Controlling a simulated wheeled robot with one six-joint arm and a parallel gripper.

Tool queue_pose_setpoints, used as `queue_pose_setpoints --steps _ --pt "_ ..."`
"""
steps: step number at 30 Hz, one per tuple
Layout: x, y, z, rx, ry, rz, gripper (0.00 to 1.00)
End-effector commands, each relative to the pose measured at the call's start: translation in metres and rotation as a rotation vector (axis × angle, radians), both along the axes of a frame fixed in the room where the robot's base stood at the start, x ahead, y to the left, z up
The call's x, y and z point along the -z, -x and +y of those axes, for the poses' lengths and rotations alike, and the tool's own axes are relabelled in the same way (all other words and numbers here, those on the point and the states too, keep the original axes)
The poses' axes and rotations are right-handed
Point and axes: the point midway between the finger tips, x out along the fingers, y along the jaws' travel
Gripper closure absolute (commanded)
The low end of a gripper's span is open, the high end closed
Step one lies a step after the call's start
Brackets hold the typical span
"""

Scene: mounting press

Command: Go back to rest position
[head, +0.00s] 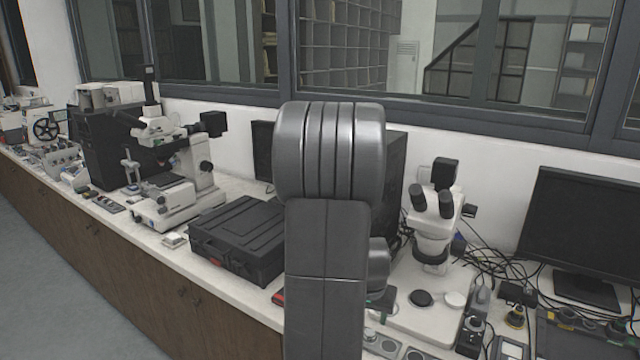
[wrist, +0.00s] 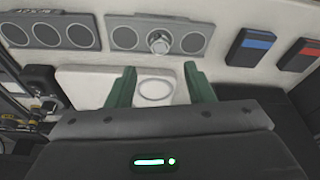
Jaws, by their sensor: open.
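My gripper (wrist: 160,90) shows in the wrist view with its two green fingers apart and nothing between them. Past the fingers is a white block with a round ring mark (wrist: 156,90) on the bench; I cannot tell the gap to it. In the head view my dark arm stands upright in the middle and hides part of the bench. Only a small part of the gripper shows low beside the arm, at its right.
Two grey plates with round sockets (wrist: 188,40) lie beyond the fingers, with a blue-topped box (wrist: 252,46) and a red-topped box (wrist: 300,54) at right. A black case (head: 240,235), a microscope (head: 436,215) and a monitor (head: 585,230) stand on the bench. The floor at left is clear.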

Motion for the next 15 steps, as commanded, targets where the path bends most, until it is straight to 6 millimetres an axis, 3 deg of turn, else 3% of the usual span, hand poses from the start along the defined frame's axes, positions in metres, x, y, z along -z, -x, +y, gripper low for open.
queue_pose_setpoints --steps 15 --pt "0.067 -0.017 -0.007 0.0 0.0 0.002 0.53"
